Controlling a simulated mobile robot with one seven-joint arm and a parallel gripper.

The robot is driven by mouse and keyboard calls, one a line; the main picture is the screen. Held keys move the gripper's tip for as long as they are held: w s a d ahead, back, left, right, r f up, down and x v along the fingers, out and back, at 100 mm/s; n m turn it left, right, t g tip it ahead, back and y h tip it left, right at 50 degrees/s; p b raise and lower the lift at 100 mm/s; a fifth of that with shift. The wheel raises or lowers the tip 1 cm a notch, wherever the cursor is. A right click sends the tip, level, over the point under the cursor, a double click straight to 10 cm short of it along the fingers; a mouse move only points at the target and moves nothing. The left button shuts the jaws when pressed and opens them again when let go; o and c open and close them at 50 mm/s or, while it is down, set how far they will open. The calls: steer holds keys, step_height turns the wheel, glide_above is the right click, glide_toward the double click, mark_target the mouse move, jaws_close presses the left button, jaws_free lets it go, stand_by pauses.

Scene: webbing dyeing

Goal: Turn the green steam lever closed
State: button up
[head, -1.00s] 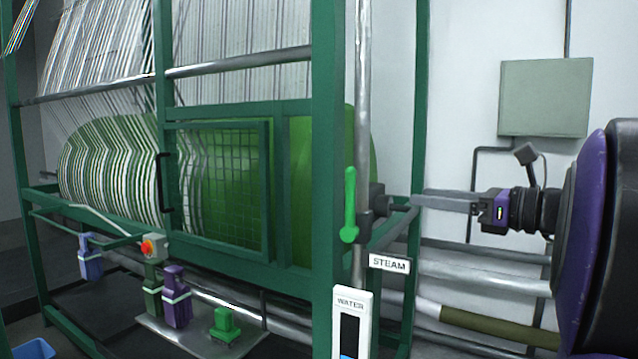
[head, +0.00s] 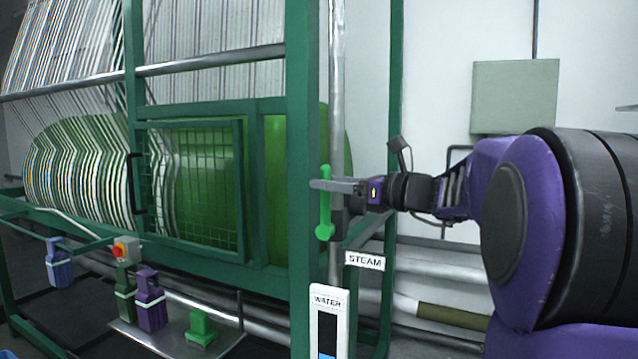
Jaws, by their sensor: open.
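The green steam lever (head: 325,222) stands upright along the vertical steel pipe, with its round end at the bottom, above the STEAM sign (head: 365,261). My gripper (head: 325,186) reaches in from the right, level, with its fingers at the upper part of the lever. The fingers overlap the lever in the head view. I cannot tell whether they touch it or stand on both sides of it. The jaws are open. A dark valve body (head: 345,222) sits beside the lever, partly behind my gripper.
A green frame post (head: 301,150) stands just left of the lever. A white WATER gauge (head: 328,320) is below. The mesh door (head: 195,190) with a black handle is to the left. A grey wall box (head: 515,97) hangs at the right.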

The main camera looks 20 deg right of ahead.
steer(key=shift+x, duration=0.85)
steer(key=shift+c, duration=0.4)
jaws_close()
stand_by(0.5)
